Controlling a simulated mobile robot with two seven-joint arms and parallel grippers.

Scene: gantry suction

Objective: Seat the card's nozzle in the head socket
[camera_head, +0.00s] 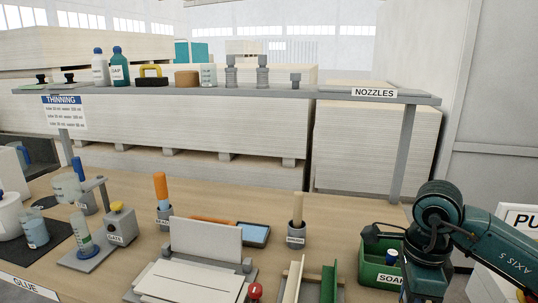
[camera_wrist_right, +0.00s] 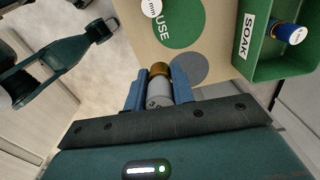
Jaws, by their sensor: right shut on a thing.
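My right gripper (camera_wrist_right: 156,86) has blue fingers and is shut on a grey nozzle (camera_wrist_right: 158,93) with a brass end. Small print on its body is too small to read. Behind it in the right wrist view lies a tan board (camera_wrist_right: 140,40) with a green disc marked "USE" (camera_wrist_right: 185,25) and a grey disc (camera_wrist_right: 188,70). A white round piece marked "mm" (camera_wrist_right: 152,7) shows at the top edge. In the head view my right arm comes in from the right and its gripper is out of frame. I cannot make out a head socket. My left gripper is not in view.
A shelf (camera_head: 300,93) with a NOZZLES label spans the back. A grey fixture (camera_head: 205,243), brush cup (camera_head: 296,234) and GATE post (camera_head: 118,228) crowd the table.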

